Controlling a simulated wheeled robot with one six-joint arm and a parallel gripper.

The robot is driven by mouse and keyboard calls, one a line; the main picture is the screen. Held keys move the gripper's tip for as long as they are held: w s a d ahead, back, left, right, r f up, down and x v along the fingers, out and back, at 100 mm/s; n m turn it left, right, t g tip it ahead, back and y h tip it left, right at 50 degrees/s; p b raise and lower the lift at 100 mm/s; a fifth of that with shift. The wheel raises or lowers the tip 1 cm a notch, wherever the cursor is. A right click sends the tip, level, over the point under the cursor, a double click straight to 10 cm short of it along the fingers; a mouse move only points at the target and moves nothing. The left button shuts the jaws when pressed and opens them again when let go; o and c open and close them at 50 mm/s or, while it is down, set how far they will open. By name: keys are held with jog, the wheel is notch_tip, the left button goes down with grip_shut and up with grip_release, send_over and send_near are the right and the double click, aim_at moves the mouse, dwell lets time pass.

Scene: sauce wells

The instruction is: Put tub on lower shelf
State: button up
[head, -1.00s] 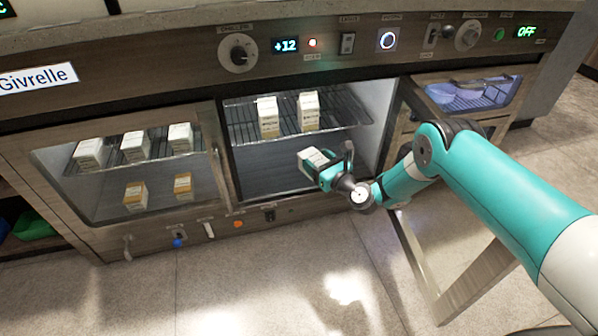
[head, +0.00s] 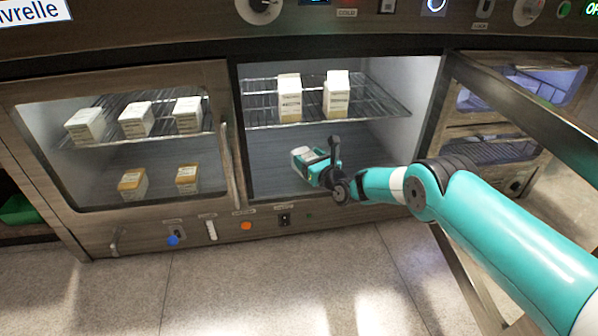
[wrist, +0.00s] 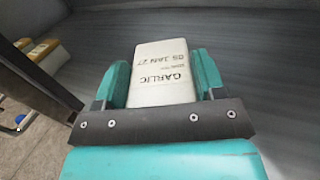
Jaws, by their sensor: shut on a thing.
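My gripper (head: 318,165) reaches through the open right-hand bay, below the wire shelf. It is shut on a white tub (wrist: 161,74), which shows between the two teal fingers in the wrist view. Its face reads "GARLIC 05 JAN 27". In the head view only part of the tub (head: 300,152) shows past the gripper. The tub is over the grey lower shelf (head: 270,179), the floor of the bay. I cannot tell whether it touches that surface.
The upper wire shelf (head: 262,118) holds two cartons (head: 289,97) (head: 337,94). Left is a closed glass door (head: 75,190) with several tubs behind it. The open door (head: 520,110) stands to the right, by my arm. The bay floor beside the gripper is clear.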

aim_at(299, 150)
jog(key=b+x, duration=0.2)
jog(key=x, duration=0.1)
jog(key=shift+w+a+f+b, duration=0.15)
jog(key=shift+a+f+b, duration=0.05)
jog(key=shift+f+b, duration=0.2)
jog(key=shift+w+a+r+b, duration=0.35)
jog(key=shift+w+a+b, duration=0.15)
jog(key=shift+b, duration=0.25)
jog(key=shift+w+a+f+b, duration=0.15)
jog(key=shift+w+b, duration=0.1)
jog(key=shift+b, duration=0.45)
jog(key=shift+w+f+b, duration=0.1)
jog(key=shift+f+b, duration=1.5)
jog(key=shift+f, duration=0.05)
jog(key=o, duration=1.2)
